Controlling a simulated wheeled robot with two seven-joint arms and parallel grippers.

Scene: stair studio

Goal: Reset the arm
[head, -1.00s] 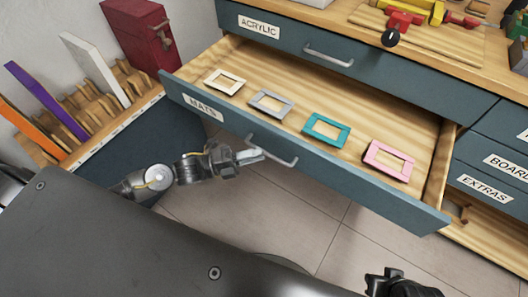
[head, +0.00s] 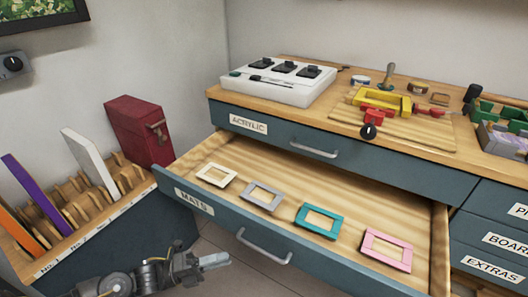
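My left gripper (head: 214,262) is at the bottom of the head view, just below and left of the metal handle (head: 264,246) of the MATS drawer (head: 193,201). It appears apart from the handle. Its fingers point right and are seen from the side, so I cannot tell whether there is a gap between them. Nothing shows held in it. My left arm (head: 115,284) comes in low from the left. My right gripper is out of view. The MATS drawer stands pulled out, with white (head: 216,175), grey (head: 261,197), teal (head: 319,222) and pink (head: 386,250) mat frames lying inside.
The shut ACRYLIC drawer (head: 365,165) is above. The worktop holds a white switch box (head: 277,82), a yellow clamp tool (head: 381,100) and other tools. A wooden rack (head: 75,212) with upright panels and a red box file (head: 140,132) stand at left.

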